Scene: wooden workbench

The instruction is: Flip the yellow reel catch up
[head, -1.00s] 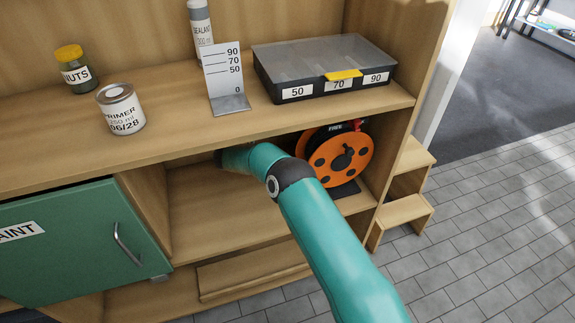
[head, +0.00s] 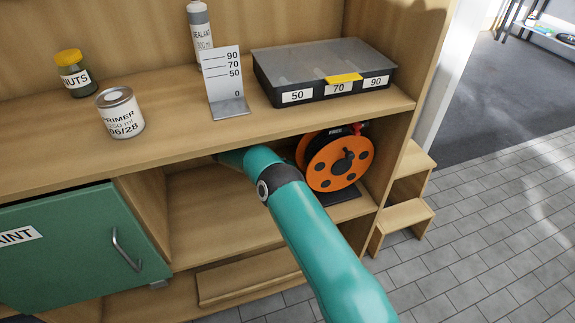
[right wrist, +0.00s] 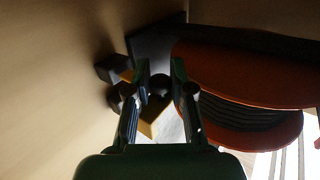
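The orange cable reel (head: 340,160) stands in the lower shelf bay at its right side, on a dark base. In the right wrist view the reel (right wrist: 250,95) fills the right side. A yellow piece that looks like the catch (right wrist: 152,126) shows between the fingers of my right gripper (right wrist: 158,92), beside the reel. The fingers are apart; I cannot tell whether either touches the yellow piece. In the head view my right arm reaches under the shelf, and its gripper and the catch are hidden. My left gripper is not in view.
The shelf board (head: 190,135) lies above my arm, and the bay's right wall (head: 398,150) is close to the reel. On the shelf stand an organiser box (head: 325,70), a scale plate (head: 222,75), a primer can (head: 120,115) and a jar (head: 75,75). A green door (head: 80,240) is at left.

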